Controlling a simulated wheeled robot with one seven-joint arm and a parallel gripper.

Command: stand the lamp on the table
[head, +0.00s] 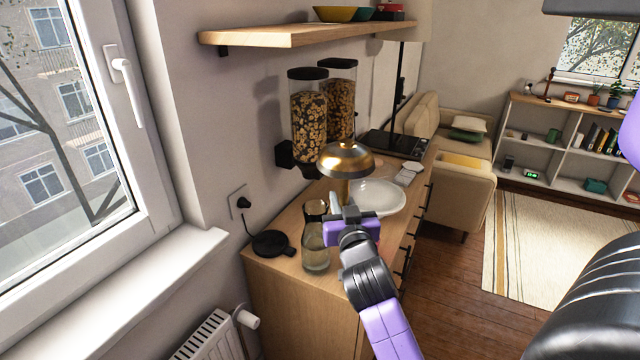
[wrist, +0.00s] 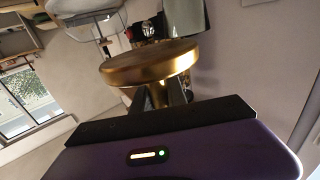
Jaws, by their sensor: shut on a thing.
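A gold lamp with a domed shade (head: 346,157) is held over the wooden counter at the middle of the head view. My gripper (head: 347,211) is shut on it below the shade; the fingers partly hide the lower part. In the wrist view a wide round gold part (wrist: 150,66) of the lamp and a short stem show just beyond my gripper (wrist: 158,105). The lamp looks roughly upright in the head view. I see no separate table; the wooden counter (head: 285,290) runs along the wall below the lamp.
A glass carafe (head: 315,252) stands close left of my gripper. A black round corded base (head: 272,243) is behind it. A white basin (head: 384,197) lies just beyond the lamp. Cereal dispensers (head: 308,118) hang under the shelf (head: 300,35). Open floor (head: 445,285) lies right.

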